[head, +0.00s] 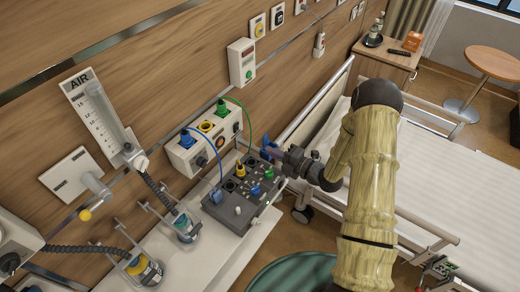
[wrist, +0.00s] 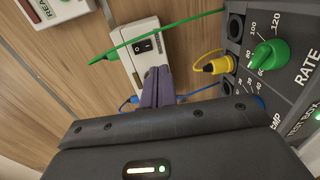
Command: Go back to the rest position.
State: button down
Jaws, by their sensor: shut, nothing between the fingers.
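My gripper (head: 270,152) is at the end of my arm in the head view, over the back right edge of a dark grey test box (head: 221,212). In the wrist view my gripper's purple fingers (wrist: 158,84) are together with nothing between them. The box (wrist: 301,98) fills the right side of that view, with a green RATE knob (wrist: 269,54) and a yellow plug (wrist: 216,66). The fingers look apart from the box, but their exact distance is unclear.
A white wall unit (head: 184,157) with coloured plugs is behind the box. Green and blue cables run between them, close to my gripper. A bed (head: 450,185) with rails lies right of my arm. An AIR flowmeter (head: 100,108) and suction jars are at left.

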jog(key=shift+v, duration=0.95)
jog(key=shift+w+f, duration=0.1)
jog(key=shift+f, duration=0.1)
jog(key=s+d+r+m+g+h, duration=0.1)
jog(key=d+r+m+g+h, duration=0.1)
jog(key=d+r+m+h, duration=0.8)
jog(key=s+r+m+g+h, duration=0.3)
jog(key=s+m+g+h, duration=0.1)
jog(key=s+m, duration=1.4)
jog(key=shift+a+m+g, duration=0.35)
jog(key=shift+m+g, duration=0.05)
jog(key=shift+g, duration=0.2)
